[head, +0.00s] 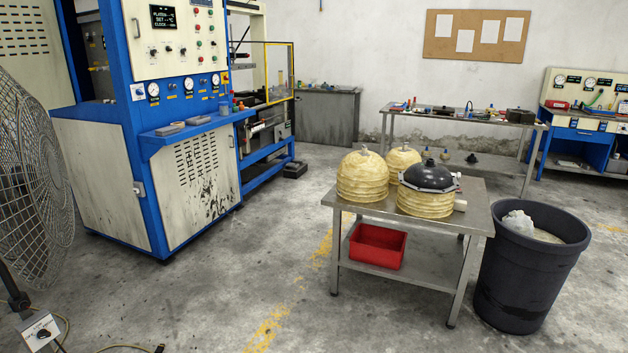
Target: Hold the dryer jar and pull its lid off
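I cannot pick out the dryer jar or its lid with certainty. Small items, too tiny to name, stand on the far metal bench (455,121) along the back wall and on the blue bench (585,125) at the far right. Neither of my grippers shows in the head view, so I cannot see what they hold.
A steel table (388,213) carries yellowish ribbed domes (362,178) and a black dome (427,177); a red bin (377,246) sits on its shelf. A dark barrel (522,275) stands right. A blue press (130,130) and fan (35,190) stand left. Centre floor is clear.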

